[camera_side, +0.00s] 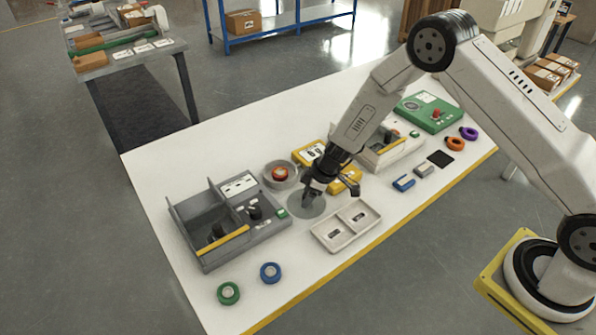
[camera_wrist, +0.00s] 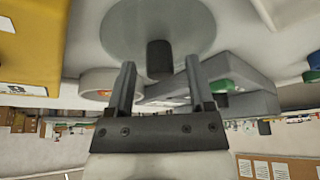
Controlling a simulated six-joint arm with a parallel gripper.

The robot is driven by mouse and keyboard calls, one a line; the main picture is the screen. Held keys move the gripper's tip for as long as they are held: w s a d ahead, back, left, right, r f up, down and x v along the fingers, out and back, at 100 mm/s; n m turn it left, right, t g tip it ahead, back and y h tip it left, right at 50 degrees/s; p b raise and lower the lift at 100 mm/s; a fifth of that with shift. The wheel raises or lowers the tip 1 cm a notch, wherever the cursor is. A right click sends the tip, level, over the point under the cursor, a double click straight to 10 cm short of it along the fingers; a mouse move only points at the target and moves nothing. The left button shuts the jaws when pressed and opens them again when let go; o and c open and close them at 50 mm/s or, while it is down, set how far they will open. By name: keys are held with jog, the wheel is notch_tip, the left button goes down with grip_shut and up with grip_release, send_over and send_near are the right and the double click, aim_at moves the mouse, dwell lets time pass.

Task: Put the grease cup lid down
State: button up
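The grease cup lid is a thin, round grey disc (camera_side: 306,204) with a dark knob, lying flat at or very near the white tabletop. The wrist view shows the lid's disc (camera_wrist: 120,28) and its dark upright knob (camera_wrist: 160,60). My gripper (camera_side: 309,192) is low over the lid. In the wrist view my gripper's fingers (camera_wrist: 160,75) stand on both sides of the knob, with a visible gap on each side. The grease cup (camera_side: 272,182), a round grey cup with red inside, stands uncovered behind the lid.
A grey divided bin (camera_side: 205,259) stands to the left. A cream two-compartment tray (camera_side: 331,241) is close on the right. Yellow boxes (camera_side: 307,151) are behind my gripper. Green (camera_side: 228,293) and blue (camera_side: 270,272) tape rolls lie in front, with bare table around them.

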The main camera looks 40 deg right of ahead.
jog(key=shift+r, duration=0.2)
jog(key=v, duration=1.2)
dwell(0.4)
dwell(0.5)
jog(key=s+d+r+m+h, duration=0.1)
jog(key=s+r+m, duration=0.3)
jog(key=s, duration=0.5)
jog(key=s+d+r+m+h, duration=0.2)
jog(key=s+d+r+m, duration=0.1)
jog(key=s, duration=0.6)
jog(key=shift+s+r+m+g, duration=0.3)
jog(key=shift+s+r+m, duration=0.1)
jog(key=shift+r+m, duration=0.55)
